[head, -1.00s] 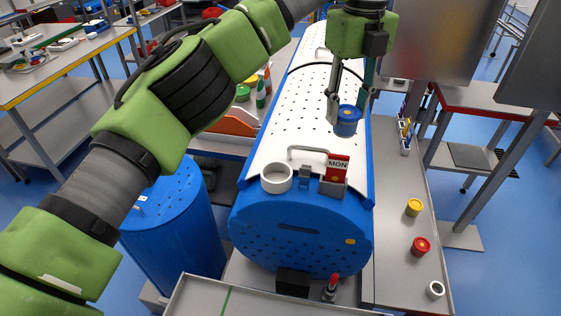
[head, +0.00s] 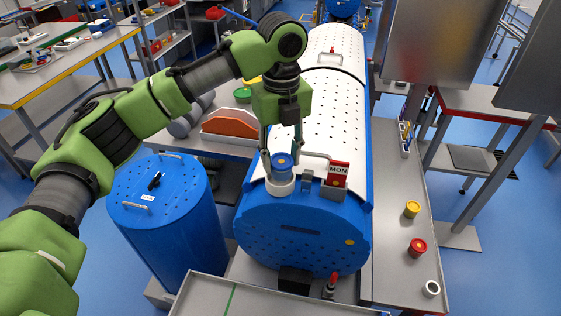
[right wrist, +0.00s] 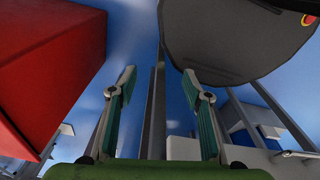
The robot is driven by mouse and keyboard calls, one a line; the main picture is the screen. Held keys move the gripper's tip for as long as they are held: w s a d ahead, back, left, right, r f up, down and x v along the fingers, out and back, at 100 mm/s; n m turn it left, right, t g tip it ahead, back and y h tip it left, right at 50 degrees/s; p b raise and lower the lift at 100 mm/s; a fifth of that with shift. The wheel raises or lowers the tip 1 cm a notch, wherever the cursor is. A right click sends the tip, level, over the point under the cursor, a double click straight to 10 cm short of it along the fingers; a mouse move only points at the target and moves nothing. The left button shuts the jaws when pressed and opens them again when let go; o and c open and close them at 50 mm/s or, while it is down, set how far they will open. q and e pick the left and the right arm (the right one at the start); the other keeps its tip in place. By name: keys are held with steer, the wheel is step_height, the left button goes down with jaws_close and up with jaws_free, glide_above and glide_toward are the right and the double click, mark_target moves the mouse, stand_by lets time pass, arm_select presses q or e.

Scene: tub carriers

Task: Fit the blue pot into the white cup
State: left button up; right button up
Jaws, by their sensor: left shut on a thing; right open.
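The blue pot (head: 281,165), with a yellow spot on its top, is between the fingers of my left gripper (head: 280,162), which is shut on it. The white cup (head: 279,185) stands on the near end of the white perforated top, directly under the pot. The pot's lower part is at the cup's mouth; I cannot tell how deep it sits. My right gripper (right wrist: 160,85) shows only in the right wrist view, its fingers spread with nothing between them.
The white top (head: 325,100) lies on a big blue drum (head: 300,235). A yellow pot (head: 412,209), a red pot (head: 417,246) and a white ring-shaped piece (head: 432,289) stand on the right ledge.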

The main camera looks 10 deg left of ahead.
mark_target(281, 159)
arm_select(q)
step_height(281, 159, down, 2)
steer(key=shift+f+p, duration=0.1)
steer(key=shift+p, duration=0.85)
steer(key=shift+a+f, duration=0.1)
steer(key=shift+f, duration=0.35)
steer(key=shift+f, duration=0.1)
steer(key=o, duration=1.1)
